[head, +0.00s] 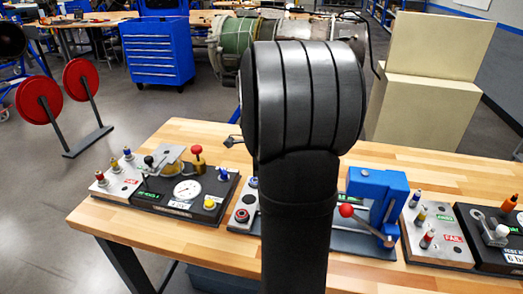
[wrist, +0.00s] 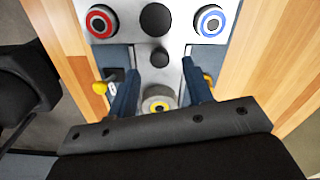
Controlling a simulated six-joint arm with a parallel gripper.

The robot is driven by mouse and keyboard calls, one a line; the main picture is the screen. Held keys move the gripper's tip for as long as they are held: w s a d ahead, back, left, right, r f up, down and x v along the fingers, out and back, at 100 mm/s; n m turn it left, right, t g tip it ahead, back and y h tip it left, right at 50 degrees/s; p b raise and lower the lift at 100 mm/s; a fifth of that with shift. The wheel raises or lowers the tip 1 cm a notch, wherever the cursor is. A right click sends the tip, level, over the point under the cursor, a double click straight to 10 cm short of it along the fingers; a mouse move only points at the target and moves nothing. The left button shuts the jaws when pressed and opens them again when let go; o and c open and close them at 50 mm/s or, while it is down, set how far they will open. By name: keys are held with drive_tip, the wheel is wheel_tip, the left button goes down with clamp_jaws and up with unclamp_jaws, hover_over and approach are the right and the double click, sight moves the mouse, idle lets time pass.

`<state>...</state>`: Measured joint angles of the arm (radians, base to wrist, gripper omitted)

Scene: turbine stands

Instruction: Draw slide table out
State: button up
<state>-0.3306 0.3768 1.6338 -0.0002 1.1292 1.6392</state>
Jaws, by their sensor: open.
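In the wrist view my gripper (wrist: 159,66) is open, with its two dark blue-grey fingers apart. A small black knob (wrist: 159,57) on a light grey panel (wrist: 177,47) lies between the fingertips, with a gap visible on each side. A grey round part with a yellow ring (wrist: 159,103) lies between the fingers, nearer the palm. I cannot tell which part is the slide table. In the head view my arm hides the gripper and the middle of the bench. A blue press-like unit (head: 376,190) with a red ball knob (head: 346,210) stands right of the arm.
The panel carries a red-ringed button (wrist: 99,21), a blue-ringed button (wrist: 210,20) and a larger black knob (wrist: 156,18). A yellow-tipped lever (wrist: 99,87) is beside the left finger. A gauge station (head: 187,190) and a grey indicator panel (head: 434,232) share the wooden bench (head: 215,143).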

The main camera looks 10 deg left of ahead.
wheel_tip(320, 180, up, 14)
drive_tip(key=shift+f, duration=0.25)
wheel_tip(320, 180, down, 18)
drive_tip(key=shift+d+r, duration=0.1)
drive_tip(key=shift+r, duration=0.1)
idle(0.6)
drive_tip(key=shift+r, duration=0.1)
